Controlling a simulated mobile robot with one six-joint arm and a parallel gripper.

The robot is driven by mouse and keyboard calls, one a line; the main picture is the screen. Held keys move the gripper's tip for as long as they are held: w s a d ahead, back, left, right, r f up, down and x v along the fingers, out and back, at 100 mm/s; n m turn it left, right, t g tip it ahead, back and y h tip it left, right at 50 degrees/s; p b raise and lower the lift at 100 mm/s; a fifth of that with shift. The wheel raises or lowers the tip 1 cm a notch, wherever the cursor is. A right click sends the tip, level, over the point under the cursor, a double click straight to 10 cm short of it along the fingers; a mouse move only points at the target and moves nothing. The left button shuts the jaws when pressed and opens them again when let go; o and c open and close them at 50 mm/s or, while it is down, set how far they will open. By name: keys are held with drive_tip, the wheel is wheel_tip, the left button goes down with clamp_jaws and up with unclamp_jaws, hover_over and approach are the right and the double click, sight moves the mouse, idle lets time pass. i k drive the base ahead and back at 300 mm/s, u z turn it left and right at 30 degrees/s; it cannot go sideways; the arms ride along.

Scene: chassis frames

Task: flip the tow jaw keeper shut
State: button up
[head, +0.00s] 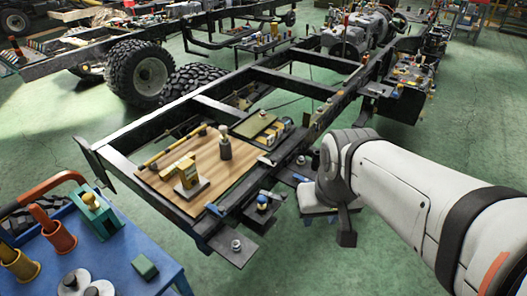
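The fingers cannot be told apart, and I see nothing held.
Small fittings line the right rail. A blue cart (160,277) with tools stands at lower left. Green floor is open at lower centre.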

sight(282, 199)
drive_tip(key=u, duration=0.1)
drive_tip(key=i, duration=0.5)
drive_tip(key=u, duration=0.8)
drive_tip(key=k, duration=1.3)
drive_tip(key=z, duration=0.35)
drive_tip(key=i, duration=1)
drive_tip(key=z, duration=0.1)
